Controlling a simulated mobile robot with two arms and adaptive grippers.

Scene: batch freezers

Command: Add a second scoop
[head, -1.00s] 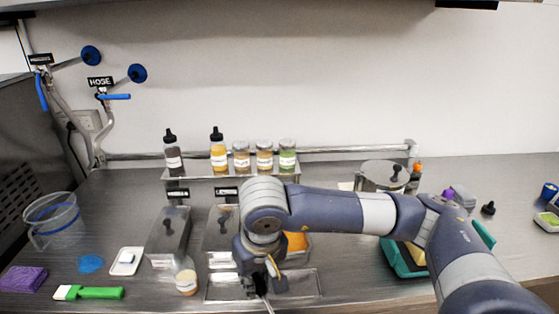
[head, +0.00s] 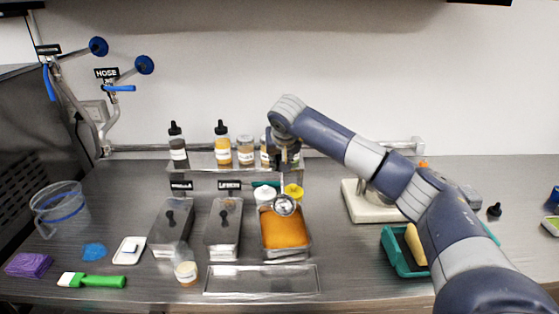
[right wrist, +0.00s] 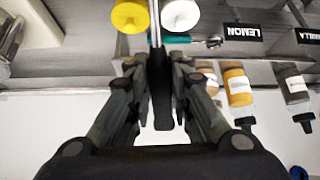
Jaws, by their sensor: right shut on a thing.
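My right gripper (head: 286,160) is shut on the black handle (right wrist: 162,95) of a metal scoop. In the head view the scoop's round silver bowl (head: 284,205) hangs head-down, in front of the back edge of an open pan of orange ice cream (head: 284,230). I cannot tell whether it holds anything. My left gripper is not in view.
Two lidded metal pans (head: 171,228) (head: 223,230) stand left of the orange one. An empty shallow tray (head: 212,290) lies in front. White (right wrist: 180,14) and yellow (right wrist: 130,16) round-topped items and a teal-handled tool (right wrist: 176,38) are behind. Bottles (head: 222,145) stand on the rear shelf.

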